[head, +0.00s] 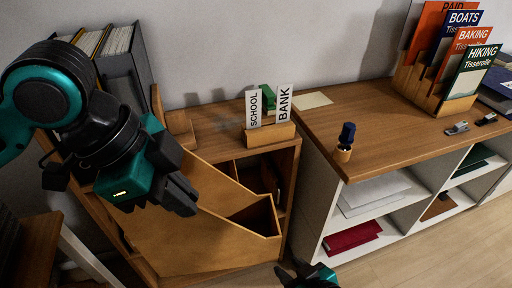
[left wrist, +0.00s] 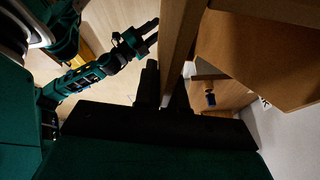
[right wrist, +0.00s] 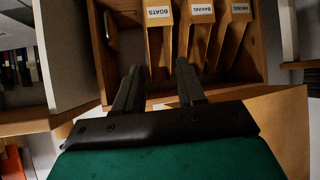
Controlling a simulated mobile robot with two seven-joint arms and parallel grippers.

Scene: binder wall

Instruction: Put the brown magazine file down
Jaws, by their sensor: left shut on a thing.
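The brown magazine file (head: 175,237) is a tan, open-topped box with a slanted side, tilted in the head view in front of the low wooden cabinet. My left gripper (head: 182,198) is shut on its edge. In the left wrist view the file (left wrist: 265,55) fills the upper right, and a wall of it runs between the left fingers (left wrist: 168,92). I cannot tell whether its underside touches anything. My right gripper (head: 305,279) is at the bottom edge of the head view. In the right wrist view its fingers (right wrist: 160,90) are apart with nothing between them.
The low cabinet (head: 225,118) bears SCHOOL and BANK cards in a wooden holder (head: 268,134). A longer cabinet (head: 370,125) holds a dark-blue-topped stamp (head: 345,142) and a booklet rack (head: 425,88). Grey binders (head: 122,65) stand at left. Compartments labelled BOATS, BAKING and HIKING (right wrist: 200,12) face my right gripper.

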